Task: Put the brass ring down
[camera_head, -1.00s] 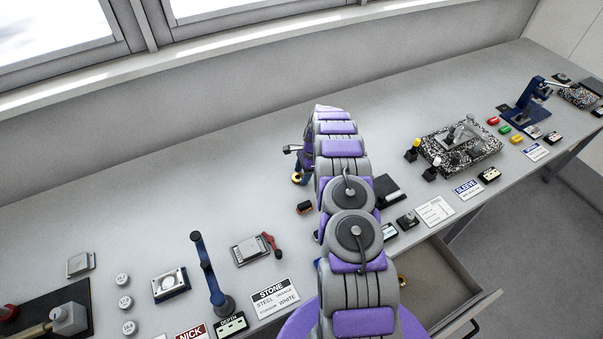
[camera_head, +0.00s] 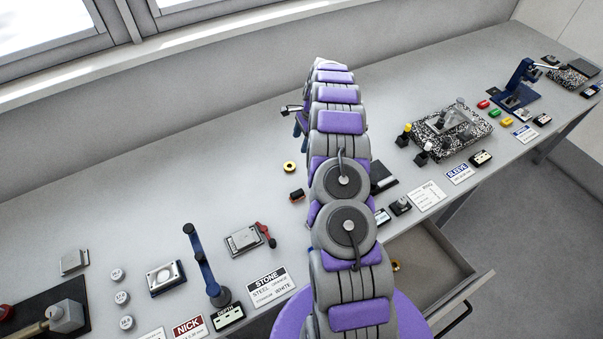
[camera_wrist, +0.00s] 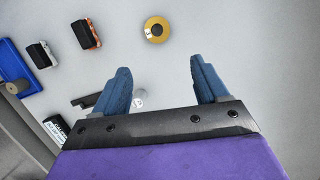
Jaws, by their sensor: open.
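The brass ring (camera_head: 290,167) lies flat on the grey bench top, left of my arm in the head view. In the wrist view the brass ring (camera_wrist: 157,30) shows as a yellow disc with a dark centre and a small pale mark. It lies beyond my fingertips and touches neither finger. My gripper (camera_wrist: 160,75) is open, its two blue fingers wide apart with nothing held between them. In the head view my gripper (camera_head: 299,118) is mostly hidden behind my arm, above the bench and behind the ring.
A small red and black block (camera_head: 297,195) lies close to the ring. A metal block with a red lever (camera_head: 250,240) and a blue upright stand (camera_head: 208,270) are to the left. A speckled plate (camera_head: 450,133) is to the right. An open drawer (camera_head: 440,265) juts out in front.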

